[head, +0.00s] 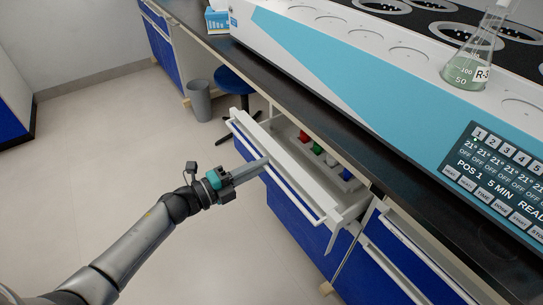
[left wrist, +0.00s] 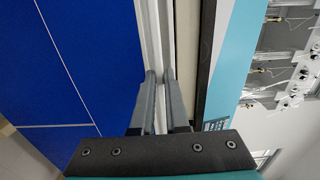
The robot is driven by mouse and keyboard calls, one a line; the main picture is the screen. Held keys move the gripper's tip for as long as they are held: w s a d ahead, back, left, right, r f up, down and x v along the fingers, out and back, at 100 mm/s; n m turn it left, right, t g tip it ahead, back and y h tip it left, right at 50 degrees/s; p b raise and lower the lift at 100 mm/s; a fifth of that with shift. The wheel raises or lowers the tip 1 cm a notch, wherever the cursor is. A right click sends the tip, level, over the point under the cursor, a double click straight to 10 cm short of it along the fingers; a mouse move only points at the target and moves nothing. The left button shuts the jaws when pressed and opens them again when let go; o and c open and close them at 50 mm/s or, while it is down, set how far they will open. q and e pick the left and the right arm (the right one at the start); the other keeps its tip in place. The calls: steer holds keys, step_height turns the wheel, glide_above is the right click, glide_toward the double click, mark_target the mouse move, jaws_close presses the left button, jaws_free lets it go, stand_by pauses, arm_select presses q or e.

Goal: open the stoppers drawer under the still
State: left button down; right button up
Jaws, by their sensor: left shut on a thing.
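The stoppers drawer (head: 335,210) under the still (head: 330,60) stands partly open in the head view. Inside it I see a red stopper (head: 304,136), a green stopper (head: 318,148) and a blue one (head: 346,175). A long white rail handle (head: 300,196) runs along its blue front. My left gripper (head: 265,161) is at this handle, with its fingers shut on it. In the left wrist view the two fingertips (left wrist: 160,76) close at the white handle rail (left wrist: 153,35) beside the blue front. My right gripper is not in view.
A flask (head: 470,65) of greenish liquid stands on the still. A dark worktop edge (head: 345,135) overhangs the drawer. Another blue drawer (head: 400,262) is to the right. A grey bin (head: 199,100) and a blue stool (head: 234,80) stand beyond. The floor at left is clear.

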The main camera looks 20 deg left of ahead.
arm_select(q)
steer(key=p+v, duration=0.2)
steer(key=v, duration=1.6)
steer(key=shift+s+a, duration=0.25)
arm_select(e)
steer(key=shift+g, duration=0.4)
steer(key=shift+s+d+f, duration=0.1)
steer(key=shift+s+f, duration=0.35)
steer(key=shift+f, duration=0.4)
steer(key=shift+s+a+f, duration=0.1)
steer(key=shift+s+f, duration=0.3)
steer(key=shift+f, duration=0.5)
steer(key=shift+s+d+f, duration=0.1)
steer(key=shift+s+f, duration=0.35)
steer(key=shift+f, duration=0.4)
arm_select(q)
steer(key=c, duration=0.9)
jaws_free()
steer(key=p+v, duration=0.1)
steer(key=v, duration=1.4)
steer(key=shift+a, duration=0.1)
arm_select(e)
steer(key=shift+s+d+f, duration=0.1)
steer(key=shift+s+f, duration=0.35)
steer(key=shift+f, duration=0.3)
